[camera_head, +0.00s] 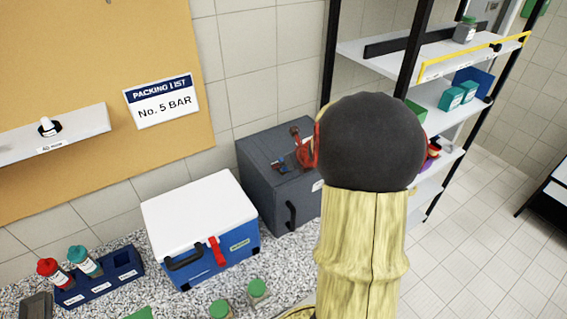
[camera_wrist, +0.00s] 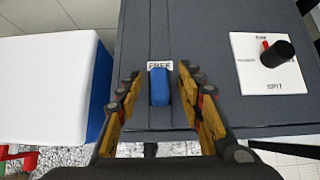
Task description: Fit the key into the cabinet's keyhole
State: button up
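A blue block-shaped piece, which looks like the key's handle (camera_wrist: 160,87), stands at the top of the dark grey cabinet (camera_wrist: 215,105), just below a white label reading "FREE". My gripper (camera_wrist: 159,73) is open, with one finger on each side of the blue piece and a visible gap on both sides. I cannot tell whether the blue piece sits in a keyhole; no separate keyhole shows. In the head view the cabinet (camera_head: 262,150) stands behind my arm, and my gripper's red parts show over its top. My arm hides the cabinet's right side.
A blue box with a white lid (camera_head: 200,205) stands close to the cabinet's left. A white plate with a black knob (camera_wrist: 276,55) is on the cabinet, right of the gripper. A bottle rack (camera_head: 100,277) and green-capped jars (camera_head: 258,289) are on the speckled counter. Shelves (camera_head: 445,45) rise at right.

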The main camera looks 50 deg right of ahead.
jog(key=v, duration=1.2)
dwell(0.5)
jog(key=s+a+f+m+g+y+b, duration=0.1)
jog(key=s+a+f+m+b, duration=0.2)
jog(key=a+m+b, duration=0.3)
jog(key=s+a+f+m+g+b, duration=0.1)
jog(key=s+a+f+m+b, duration=0.2)
jog(key=a+m, duration=1.3)
jog(key=s+a+f+m+g+y+b, duration=0.1)
jog(key=a+f+m+b, duration=0.4)
jog(key=a, duration=0.9)
jog(key=s+m+b, duration=0.1)
jog(key=m+b, duration=0.2)
jog(key=m, duration=0.2)
jog(key=shift+s+a+m+y+b, duration=0.3)
jog(key=shift+s+a+m, duration=0.1)
